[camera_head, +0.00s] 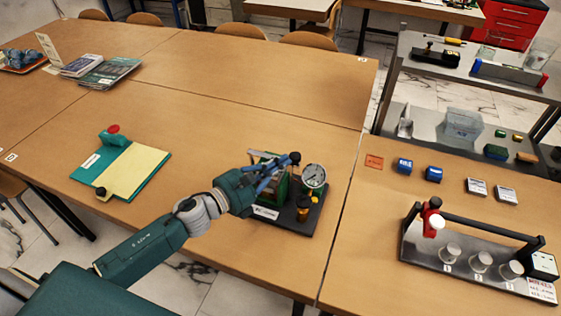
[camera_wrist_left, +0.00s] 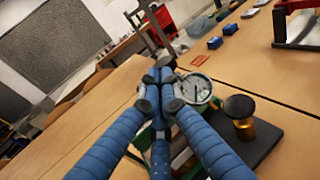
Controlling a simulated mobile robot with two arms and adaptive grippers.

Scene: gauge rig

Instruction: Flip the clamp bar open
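The gauge rig stands on a black base plate (camera_head: 302,218) near the front of the middle table. It has a round white dial gauge (camera_head: 314,175), a green body (camera_head: 282,188) and a brass post with a black knob (camera_head: 303,206). The gauge also shows in the left wrist view (camera_wrist_left: 196,89), with the black-topped brass knob (camera_wrist_left: 239,112) to its right. My left gripper (camera_head: 282,170) is over the rig, just left of the gauge. Its blue fingers (camera_wrist_left: 160,80) converge with their tips together. They hide much of the rig; I cannot clearly make out the clamp bar or anything between the tips.
A green board with a yellow sheet (camera_head: 135,170) lies to the left. A black rack with a red clamp and several jars (camera_head: 470,225) stands on the right table. Blue blocks (camera_head: 404,166) lie behind it. The table behind the rig is clear.

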